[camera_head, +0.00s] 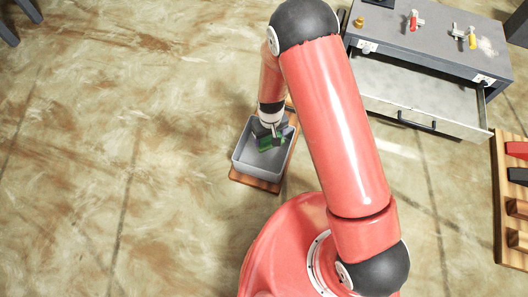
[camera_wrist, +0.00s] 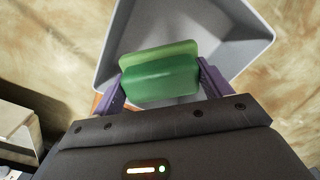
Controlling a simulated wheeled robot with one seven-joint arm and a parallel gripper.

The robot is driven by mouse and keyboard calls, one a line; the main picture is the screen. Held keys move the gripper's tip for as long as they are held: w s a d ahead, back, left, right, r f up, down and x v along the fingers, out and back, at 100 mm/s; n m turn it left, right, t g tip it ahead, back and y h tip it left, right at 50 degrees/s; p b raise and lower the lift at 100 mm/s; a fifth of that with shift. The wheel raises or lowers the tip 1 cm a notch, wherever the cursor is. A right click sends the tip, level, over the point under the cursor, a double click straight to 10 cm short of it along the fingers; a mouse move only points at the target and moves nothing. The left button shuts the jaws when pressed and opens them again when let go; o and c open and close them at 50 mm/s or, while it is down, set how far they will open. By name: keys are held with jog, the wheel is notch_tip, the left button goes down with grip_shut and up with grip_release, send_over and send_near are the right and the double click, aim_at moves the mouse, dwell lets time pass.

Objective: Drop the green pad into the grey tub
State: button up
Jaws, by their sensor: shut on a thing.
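The green pad (camera_wrist: 158,80) is between the two purple fingers of my gripper (camera_wrist: 160,86) in the wrist view. The fingers touch its left and right ends, and the gripper is shut on it. The grey tub (camera_wrist: 252,36) lies beyond and below the pad in that view. In the head view the green pad (camera_head: 264,144) shows over the opening of the grey tub (camera_head: 262,170), under my gripper (camera_head: 272,138). I cannot tell how far the pad is above the tub's floor.
The tub stands on a brown wooden board (camera_head: 254,182). A grey cabinet (camera_head: 430,48) with an open drawer (camera_head: 420,92) is at the upper right. A wooden rack (camera_head: 508,200) with several blocks is at the right edge.

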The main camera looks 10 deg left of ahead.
jog(key=shift+f, duration=0.15)
jog(key=o, duration=1)
jog(key=shift+c, duration=0.2)
jog(key=shift+r+p, duration=0.6)
jog(key=shift+r, duration=3.3)
